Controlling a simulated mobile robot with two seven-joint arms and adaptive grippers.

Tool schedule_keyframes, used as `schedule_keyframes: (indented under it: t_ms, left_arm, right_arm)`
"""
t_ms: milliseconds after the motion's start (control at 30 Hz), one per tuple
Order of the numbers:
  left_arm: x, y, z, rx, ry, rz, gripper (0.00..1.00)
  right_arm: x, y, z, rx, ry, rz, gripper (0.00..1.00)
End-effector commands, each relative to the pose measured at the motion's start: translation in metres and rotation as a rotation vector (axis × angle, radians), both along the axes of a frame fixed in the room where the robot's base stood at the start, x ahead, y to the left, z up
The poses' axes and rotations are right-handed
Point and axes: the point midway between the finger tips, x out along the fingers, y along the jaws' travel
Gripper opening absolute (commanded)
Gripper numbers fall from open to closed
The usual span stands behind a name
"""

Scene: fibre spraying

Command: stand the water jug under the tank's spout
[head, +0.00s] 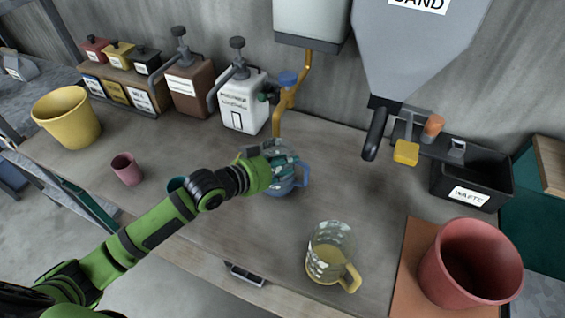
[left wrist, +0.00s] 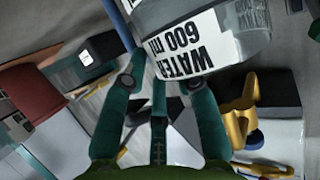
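The clear water jug (head: 283,184) with a blue handle stands on the bench, partly hidden by my left gripper (head: 272,163). The left wrist view shows its label (left wrist: 190,45), "WATER 600 ml", upside down. My left gripper's teal fingers (left wrist: 162,85) are spread, with the jug just beyond their tips; I see no firm hold on it. The white tank (head: 310,18) hangs on the wall. Its brass spout (head: 278,118) with a blue knob comes down just behind the jug; whether its end is over the jug's mouth is hidden. My right gripper is out of view.
A second jug (head: 328,252) with a yellow handle stands in front. A red bucket (head: 468,262) and a black waste bin (head: 475,180) are at right. White (head: 241,100) and brown (head: 190,88) canisters stand behind. A pink cup (head: 127,169) and yellow bucket (head: 68,117) are at left.

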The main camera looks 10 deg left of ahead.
Motion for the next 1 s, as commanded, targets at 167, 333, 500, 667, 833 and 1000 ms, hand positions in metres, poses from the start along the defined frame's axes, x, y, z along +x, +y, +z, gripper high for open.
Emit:
schedule_keyframes:
  t_ms: [167, 333, 500, 667, 833, 1000]
  left_arm:
    - [-0.005, 0.006, 0.004, 0.003, 0.000, 0.001, 0.30]
    - [-0.028, 0.021, 0.014, 0.005, -0.001, -0.001, 0.30]
    - [-0.057, 0.043, 0.029, 0.006, 0.002, 0.000, 0.30]
    - [-0.076, 0.058, 0.040, 0.004, 0.002, 0.001, 0.30]
    - [-0.086, 0.064, 0.047, 0.001, 0.002, 0.000, 0.30]
    - [-0.089, 0.065, 0.051, -0.002, 0.000, -0.001, 0.30]
  right_arm:
    - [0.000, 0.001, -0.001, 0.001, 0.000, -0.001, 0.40]
    - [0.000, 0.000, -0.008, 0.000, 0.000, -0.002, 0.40]
    - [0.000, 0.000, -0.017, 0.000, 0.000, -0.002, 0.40]
    - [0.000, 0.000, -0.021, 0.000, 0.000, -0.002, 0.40]
    - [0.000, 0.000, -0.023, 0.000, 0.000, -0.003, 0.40]
    - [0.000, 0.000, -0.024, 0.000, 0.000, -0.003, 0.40]
